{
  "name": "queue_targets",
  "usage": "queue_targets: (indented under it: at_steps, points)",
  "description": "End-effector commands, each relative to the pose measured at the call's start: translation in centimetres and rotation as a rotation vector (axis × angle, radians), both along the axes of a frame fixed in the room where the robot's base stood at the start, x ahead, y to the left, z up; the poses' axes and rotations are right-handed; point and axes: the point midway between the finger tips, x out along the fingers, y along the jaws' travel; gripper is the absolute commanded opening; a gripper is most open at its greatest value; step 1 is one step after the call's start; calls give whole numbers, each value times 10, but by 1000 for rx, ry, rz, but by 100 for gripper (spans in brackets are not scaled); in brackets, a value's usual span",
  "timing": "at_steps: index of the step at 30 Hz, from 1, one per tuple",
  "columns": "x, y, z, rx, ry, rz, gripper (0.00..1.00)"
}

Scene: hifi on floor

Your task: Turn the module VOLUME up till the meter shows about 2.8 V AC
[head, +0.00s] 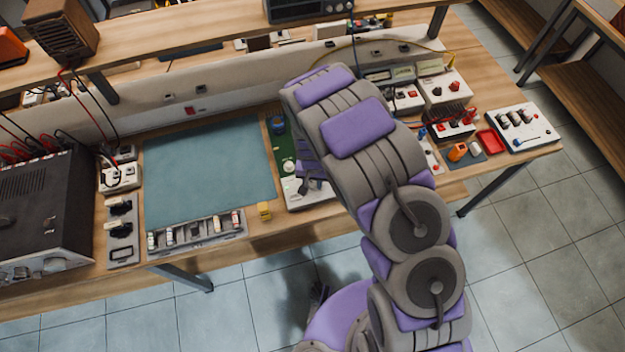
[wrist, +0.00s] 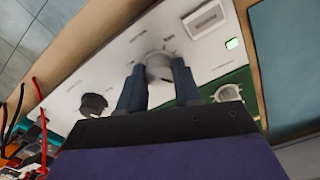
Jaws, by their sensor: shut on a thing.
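The module is a white panel with a green board behind it. It shows in the head view (head: 298,195), partly hidden by my arm, and in the wrist view (wrist: 120,62). In the wrist view my gripper (wrist: 160,75) is shut on a light-coloured round knob (wrist: 158,64) near the panel's middle, one finger on each side. The knob's printed label is too blurred to read. A second, darker knob (wrist: 93,105) sits to the left on the same panel. In the head view the gripper tips are hidden behind the arm. I cannot make out a meter reading in either view.
A blue-green mat (head: 208,170) lies left of the module. Red leads (wrist: 40,125) lie close to the panel's left end. White boxes (head: 441,88) crowd the bench right of my arm.

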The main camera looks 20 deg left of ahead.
Motion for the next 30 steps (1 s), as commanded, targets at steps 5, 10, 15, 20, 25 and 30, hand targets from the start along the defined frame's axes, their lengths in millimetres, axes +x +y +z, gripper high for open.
queue_targets:
  at_steps: [5,10,15,20,25,30]
  points:
    - [0,1,1,-1,-1,-157,3]
    - [1,1,1,0,-1,-341,3]
    - [0,1,0,0,-1,-439,3]
    - [0,2,0,0,-1,-452,3]
    - [1,3,0,0,-2,-451,3]
    - [1,2,0,-1,-1,-450,50]
